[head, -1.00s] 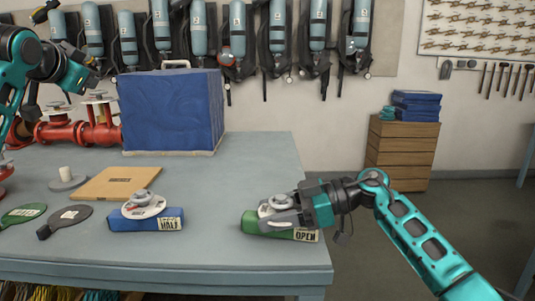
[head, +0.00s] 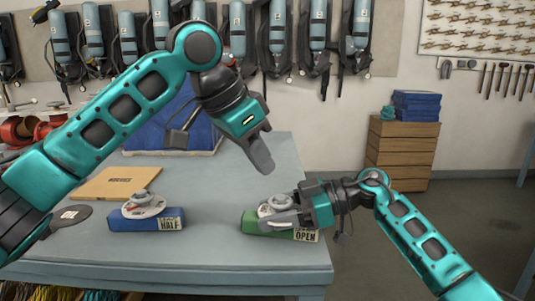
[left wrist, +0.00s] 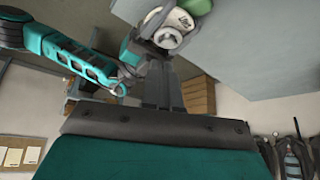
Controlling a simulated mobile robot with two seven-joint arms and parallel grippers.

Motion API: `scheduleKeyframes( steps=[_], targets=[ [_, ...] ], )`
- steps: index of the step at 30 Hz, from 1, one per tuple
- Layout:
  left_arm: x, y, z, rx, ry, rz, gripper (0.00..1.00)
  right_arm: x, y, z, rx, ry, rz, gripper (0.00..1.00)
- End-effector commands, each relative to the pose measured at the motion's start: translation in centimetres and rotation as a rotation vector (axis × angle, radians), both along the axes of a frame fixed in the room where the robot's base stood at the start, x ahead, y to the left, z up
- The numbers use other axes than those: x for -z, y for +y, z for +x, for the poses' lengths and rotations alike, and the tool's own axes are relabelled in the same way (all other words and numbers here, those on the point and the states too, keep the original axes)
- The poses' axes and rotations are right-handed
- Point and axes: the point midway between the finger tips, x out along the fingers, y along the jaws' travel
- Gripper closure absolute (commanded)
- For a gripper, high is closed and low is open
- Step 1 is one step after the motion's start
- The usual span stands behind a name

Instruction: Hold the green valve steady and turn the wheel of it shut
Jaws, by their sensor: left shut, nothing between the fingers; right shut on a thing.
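The green valve (head: 257,225) is a green block near the table's front right, with a pale round wheel (head: 277,203) on top and a tag reading OPEN. My right gripper (head: 283,217) is shut on the green valve, reaching in from the right; its fingers hide part of the block and wheel. My left gripper (head: 262,160) is shut and empty, above and a little behind the valve, pointing down toward it and apart from it. In the left wrist view the wheel (left wrist: 168,38) shows at the top beyond my left fingers (left wrist: 163,85).
A blue valve (head: 135,223) tagged HALF stands to the left on the table (head: 215,250). A cardboard piece (head: 110,183) and a blue-covered box (head: 145,138) lie behind, partly hidden by my left arm. The table's front and right edges are close to the green valve.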

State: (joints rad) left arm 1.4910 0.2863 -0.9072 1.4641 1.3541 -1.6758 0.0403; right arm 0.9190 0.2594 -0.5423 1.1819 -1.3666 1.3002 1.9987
Motion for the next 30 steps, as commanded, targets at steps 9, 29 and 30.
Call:
scheduleKeyframes(
  steps=[9,29,30],
  targets=[
    [2.9,-0.4,-0.6,0.013,0.023,0.012,1.00,2.8,0.0,-0.4,-0.008,0.032,-0.036,0.64],
    [7.6,-0.4,-0.5,0.012,0.020,0.011,1.00,2.7,0.0,-0.4,-0.008,0.032,-0.036,0.64],
    [7.6,-0.4,-0.5,0.012,0.020,0.011,1.00,2.7,0.0,-0.4,-0.008,0.032,-0.036,0.64]
  ],
)
